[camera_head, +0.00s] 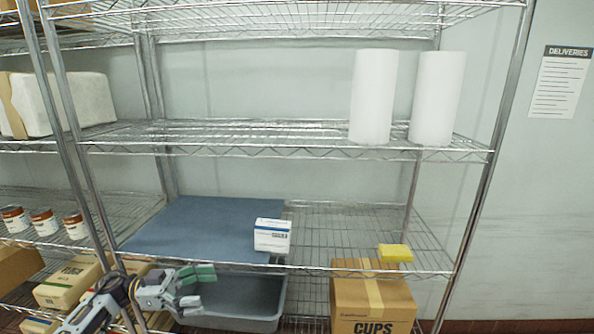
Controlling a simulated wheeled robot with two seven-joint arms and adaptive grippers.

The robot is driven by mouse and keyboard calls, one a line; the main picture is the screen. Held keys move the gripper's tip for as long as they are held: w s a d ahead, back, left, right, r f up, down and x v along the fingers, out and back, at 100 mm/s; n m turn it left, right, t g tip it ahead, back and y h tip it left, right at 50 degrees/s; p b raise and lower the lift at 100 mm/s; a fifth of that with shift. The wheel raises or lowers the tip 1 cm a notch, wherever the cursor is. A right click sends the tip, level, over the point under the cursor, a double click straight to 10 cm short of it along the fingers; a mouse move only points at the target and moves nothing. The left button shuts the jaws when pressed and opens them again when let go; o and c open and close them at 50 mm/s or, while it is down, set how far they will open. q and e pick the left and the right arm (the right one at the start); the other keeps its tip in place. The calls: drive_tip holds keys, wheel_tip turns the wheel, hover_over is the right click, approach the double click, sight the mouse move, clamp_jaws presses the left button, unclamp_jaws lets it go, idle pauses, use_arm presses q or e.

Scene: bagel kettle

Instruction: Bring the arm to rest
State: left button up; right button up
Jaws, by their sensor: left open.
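My left gripper (203,288) comes in from the lower left, in front of the wire shelving rack (310,214). Its green-tipped fingers are apart, with nothing visible between them. It is below the front edge of the shelf with the blue mat, in front of a grey bin (255,300). My right gripper does not show in the view.
A white box (272,236) sits on the blue mat (195,222). A yellow sponge-like block (395,253) is at the shelf's right. A carton marked CUPS (372,303) stands below. Two white rolls (373,97) stand above. Rack posts (486,170) bound the bay.

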use_arm(q)
drive_tip(key=w+a+f+n+t+y, duration=0.3)
drive_tip(key=w+f+n+t, duration=0.3)
drive_tip(key=f, duration=0.5)
drive_tip(key=w+a+f+n+t+y, duration=0.3)
drive_tip(key=f+n+t, duration=0.2)
drive_tip(key=f+t, duration=0.45)
drive_tip(key=s+a+f+n+g+y, duration=0.1)
drive_tip(key=s+a+f+n+y, duration=0.15)
drive_tip(key=f, duration=0.65)
drive_tip(key=s+a+f+n+y, duration=0.1)
drive_tip(key=s+f+y, duration=0.25)
drive_tip(key=f, duration=0.45)
drive_tip(key=s+a+f+n+g+y, duration=0.1)
drive_tip(key=s+f+n+y, duration=0.15)
drive_tip(key=f, duration=0.65)
drive_tip(key=s+f+g+y, duration=0.4)
drive_tip(key=s+f+g, duration=0.2)
drive_tip(key=s+f, duration=1.25)
drive_tip(key=s+d+f+g, duration=0.2)
drive_tip(key=s+f, duration=0.1)
drive_tip(key=s, duration=0.6)
drive_tip(key=s+d+f+m+g, duration=0.1)
drive_tip(key=s+d+f+g, duration=0.1)
drive_tip(key=s, duration=0.7)
drive_tip(key=s+d+f+g, duration=0.3)
drive_tip(key=s+f, duration=0.1)
drive_tip(key=s, duration=0.5)
drive_tip(key=shift+f, duration=0.4)
